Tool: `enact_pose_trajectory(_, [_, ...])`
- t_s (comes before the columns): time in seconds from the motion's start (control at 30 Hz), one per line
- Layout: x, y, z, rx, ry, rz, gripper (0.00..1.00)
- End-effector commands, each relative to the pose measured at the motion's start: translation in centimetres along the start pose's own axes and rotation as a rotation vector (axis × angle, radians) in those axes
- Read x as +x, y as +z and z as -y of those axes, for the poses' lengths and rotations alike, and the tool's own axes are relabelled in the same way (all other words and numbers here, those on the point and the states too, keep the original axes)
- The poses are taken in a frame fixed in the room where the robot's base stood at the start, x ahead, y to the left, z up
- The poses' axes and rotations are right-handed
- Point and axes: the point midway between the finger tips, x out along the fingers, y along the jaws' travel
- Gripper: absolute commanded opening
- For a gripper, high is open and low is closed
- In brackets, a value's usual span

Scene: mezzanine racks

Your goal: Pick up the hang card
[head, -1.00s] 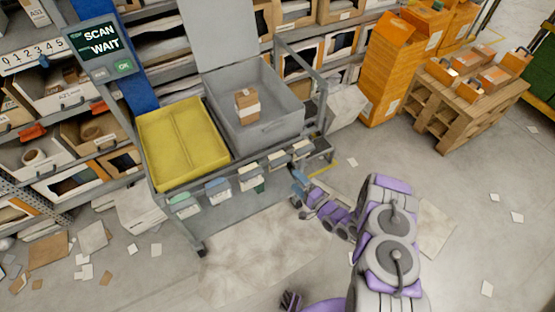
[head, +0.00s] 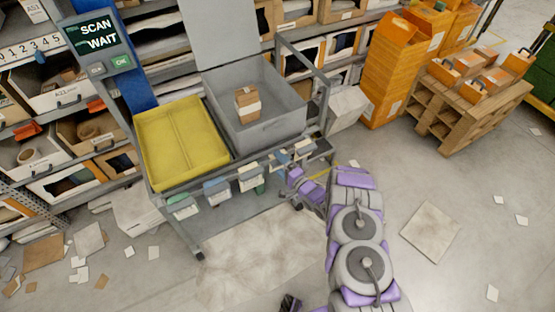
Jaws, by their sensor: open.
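Several small hang cards hang in a row along the front rail of the grey cart. They include a green-topped one (head: 183,208), a blue-topped one (head: 216,192) and a white one (head: 250,179). More hang at the right end, including one near the corner (head: 304,149). Which one the task means I cannot tell.
The cart carries a yellow tray (head: 143,120) and a grey bin (head: 270,135) with a small brown box (head: 247,104). A SCAN WAIT screen (head: 98,40) stands at the left. Orange boxes (head: 392,75) and a wooden pallet (head: 450,125) stand right. Papers litter the floor.

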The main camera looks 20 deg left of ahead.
Motion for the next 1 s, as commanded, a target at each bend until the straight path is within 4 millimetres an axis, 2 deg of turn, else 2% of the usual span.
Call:
enact_pose_trajectory(0.3, [0.27, -0.09, 0.12, 0.002, -0.002, -0.001, 0.99])
enact_pose_trajectory(0.7, [0.29, -0.02, -0.07, 0.003, 0.002, -0.001, 0.61])
enact_pose_trajectory(1.0, [0.32, 0.01, 0.01, 0.004, 0.004, 0.0, 0.61])
